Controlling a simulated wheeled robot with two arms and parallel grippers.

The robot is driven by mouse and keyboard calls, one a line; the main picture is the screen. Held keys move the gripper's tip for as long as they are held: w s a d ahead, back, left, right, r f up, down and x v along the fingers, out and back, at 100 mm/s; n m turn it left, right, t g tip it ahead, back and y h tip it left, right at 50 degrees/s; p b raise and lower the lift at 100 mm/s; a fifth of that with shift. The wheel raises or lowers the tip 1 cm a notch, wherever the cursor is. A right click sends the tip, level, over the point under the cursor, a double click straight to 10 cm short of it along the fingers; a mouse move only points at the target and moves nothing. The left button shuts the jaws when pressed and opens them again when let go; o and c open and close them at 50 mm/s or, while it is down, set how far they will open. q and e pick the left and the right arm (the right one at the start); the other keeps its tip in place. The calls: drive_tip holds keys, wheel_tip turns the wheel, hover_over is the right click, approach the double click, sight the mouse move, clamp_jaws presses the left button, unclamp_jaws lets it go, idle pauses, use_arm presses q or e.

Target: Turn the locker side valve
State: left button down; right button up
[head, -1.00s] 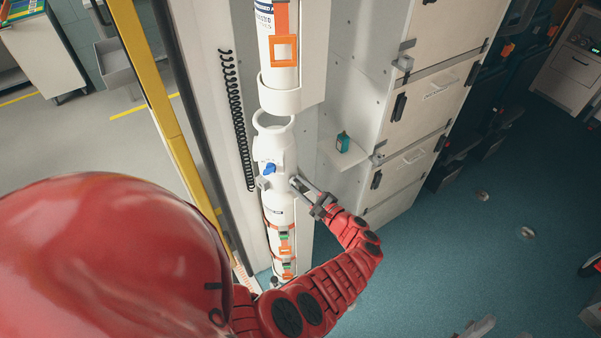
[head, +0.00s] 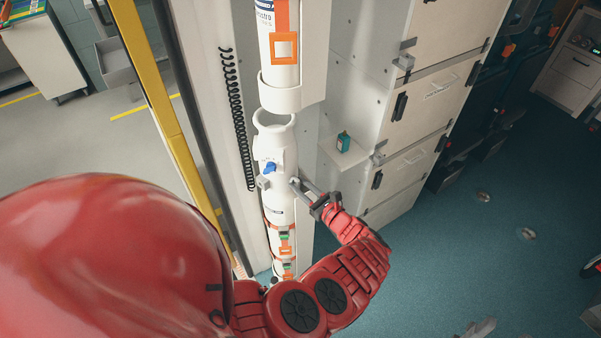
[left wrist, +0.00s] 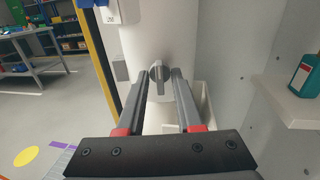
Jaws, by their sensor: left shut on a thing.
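A grey metal valve (left wrist: 160,74) with a round hub and a bar handle hanging down sits on the white cylinder, on the side toward the lockers. My left gripper (left wrist: 163,82) has one finger on each side of this handle and is shut on it. In the head view my left gripper (head: 295,184) reaches the right side of the white cylinder (head: 274,143), and its fingertips hide the valve. A blue knob (head: 270,168) is on the cylinder's front, apart from the fingers. My right gripper is not in view.
Beige lockers (head: 430,94) stand to the right. A small shelf holds a green bottle (head: 343,142), also near the arm in the left wrist view (left wrist: 306,75). A yellow post (head: 160,85) and a black coiled cord (head: 236,115) are left of the cylinder.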

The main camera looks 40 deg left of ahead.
use_arm(q)
drive_tip(key=shift+s+f+m, duration=0.15)
drive_tip(key=shift+f+m, duration=0.1)
drive_tip(key=shift+m, duration=0.05)
drive_tip(key=c, duration=0.9)
unclamp_jaws()
drive_tip(key=shift+c, duration=0.2)
drive_tip(key=shift+r, duration=0.1)
drive_tip(key=shift+d, duration=0.1)
drive_tip(key=b+v, duration=0.4)
drive_tip(key=v, duration=1.3)
drive_tip(key=shift+s, duration=0.15)
drive_tip(key=shift+d, duration=0.1)
